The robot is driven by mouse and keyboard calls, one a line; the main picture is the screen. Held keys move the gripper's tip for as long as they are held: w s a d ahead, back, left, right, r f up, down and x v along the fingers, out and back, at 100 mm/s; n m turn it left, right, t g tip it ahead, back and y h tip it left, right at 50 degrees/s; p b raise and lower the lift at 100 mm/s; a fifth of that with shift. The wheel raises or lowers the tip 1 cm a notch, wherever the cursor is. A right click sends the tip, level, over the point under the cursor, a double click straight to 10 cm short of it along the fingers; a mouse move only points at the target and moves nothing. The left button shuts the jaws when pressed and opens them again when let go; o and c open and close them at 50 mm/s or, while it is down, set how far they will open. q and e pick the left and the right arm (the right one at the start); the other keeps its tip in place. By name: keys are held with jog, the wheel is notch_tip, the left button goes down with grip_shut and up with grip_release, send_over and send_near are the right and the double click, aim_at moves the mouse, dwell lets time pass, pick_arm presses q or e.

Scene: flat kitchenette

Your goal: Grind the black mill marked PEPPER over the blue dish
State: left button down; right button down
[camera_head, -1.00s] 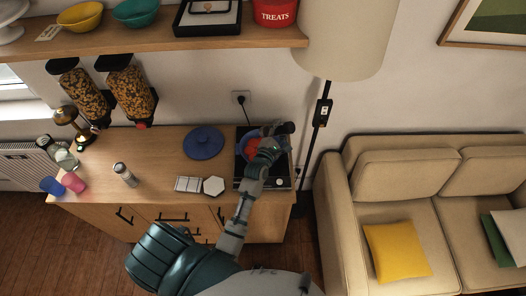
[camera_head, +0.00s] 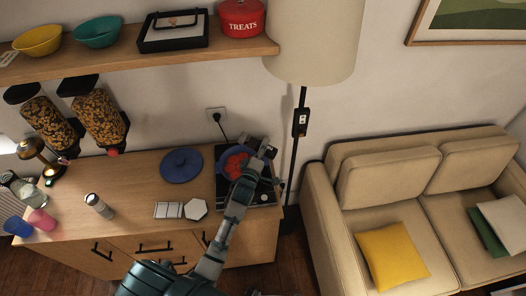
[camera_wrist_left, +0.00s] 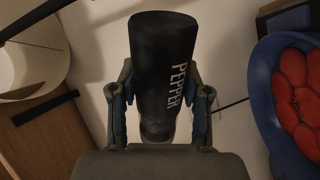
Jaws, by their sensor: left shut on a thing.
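My left gripper (camera_head: 258,160) is shut on the black mill marked PEPPER (camera_wrist_left: 165,65). In the left wrist view the mill stands between the two fingers, with its white lettering facing the camera. In the head view the mill is small and mostly hidden by the gripper. The blue dish (camera_head: 222,163) sits on the black hob, with several red round pieces inside. The gripper is at the dish's right side and partly covers it. In the left wrist view the dish (camera_wrist_left: 262,100) is to the right of the mill, apart from it in the picture. My right gripper is not in view.
A blue lid (camera_head: 181,166) lies on the counter left of the black hob (camera_head: 262,197). White tiles (camera_head: 168,210) and a silver-topped shaker (camera_head: 99,206) are farther left. A floor lamp (camera_head: 312,40) stands close on the right. The shelf (camera_head: 140,62) runs above.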

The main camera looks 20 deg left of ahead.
aim_at(253, 139)
pick_arm(q)
jog(key=a+r+m+p, duration=0.1)
jog(key=m, duration=0.1)
jog(key=a+r+m+p, duration=0.1)
jog(key=r+p, duration=0.1)
jog(key=a+r+m+p, duration=0.1)
jog(key=r+m+p, duration=0.1)
jog(key=shift+s+a+m, duration=0.15)
jog(key=shift+a+m, duration=0.1)
jog(key=shift+m, duration=0.05)
jog(key=a+m, duration=0.2)
jog(key=m, duration=0.1)
jog(key=a+m, duration=0.1)
jog(key=shift+s+a+f+m, duration=0.15)
jog(key=shift+f+m, duration=0.1)
jog(key=shift+m, duration=0.15)
jog(key=shift+s+a+r+m, duration=0.1)
jog(key=shift+a+m, duration=1.2)
jog(key=shift+m, duration=0.4)
